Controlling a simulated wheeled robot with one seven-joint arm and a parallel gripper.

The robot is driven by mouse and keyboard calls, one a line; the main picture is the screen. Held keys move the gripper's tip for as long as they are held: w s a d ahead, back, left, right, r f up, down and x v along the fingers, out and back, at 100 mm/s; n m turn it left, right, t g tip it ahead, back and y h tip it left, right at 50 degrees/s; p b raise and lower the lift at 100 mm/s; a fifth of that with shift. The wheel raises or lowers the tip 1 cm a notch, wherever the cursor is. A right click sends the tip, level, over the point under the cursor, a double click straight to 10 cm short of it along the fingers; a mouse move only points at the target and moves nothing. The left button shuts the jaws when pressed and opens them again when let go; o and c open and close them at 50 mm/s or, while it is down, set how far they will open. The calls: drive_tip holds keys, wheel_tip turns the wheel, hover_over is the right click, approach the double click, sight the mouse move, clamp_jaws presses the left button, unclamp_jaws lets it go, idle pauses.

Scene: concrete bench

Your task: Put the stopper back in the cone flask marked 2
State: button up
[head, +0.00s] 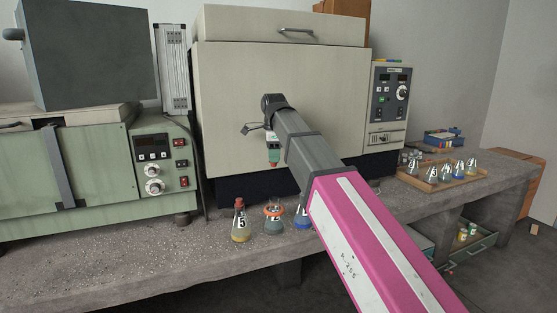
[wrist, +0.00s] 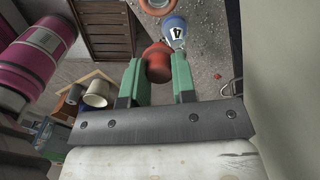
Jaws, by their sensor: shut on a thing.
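My gripper (head: 273,151) is shut on a red stopper (head: 274,164) and holds it in the air above the bench flasks. In the wrist view the stopper (wrist: 157,60) sits between the green fingers (wrist: 159,82). The cone flask marked 2 (head: 273,225) stands upright on the bench, well below the gripper. It has grey contents and an orange ring (head: 274,209) around its upper part; I see no stopper in it. In the wrist view the orange ring (wrist: 157,8) shows at the top edge, mostly cut off.
A flask marked 5 (head: 241,227) with a red stopper stands left of flask 2. A blue flask marked 4 (wrist: 174,30) stands to its right, partly behind my arm in the head view. A furnace (head: 280,110) rises behind. A tray (head: 428,184) of flasks sits far right.

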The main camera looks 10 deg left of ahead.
sight(274, 166)
drive_tip(key=shift+f, duration=5.6)
drive_tip(key=shift+f, duration=1.6)
drive_tip(key=o, duration=1.5)
drive_tip(key=shift+r, duration=0.1)
drive_tip(key=shift+r, duration=4.4)
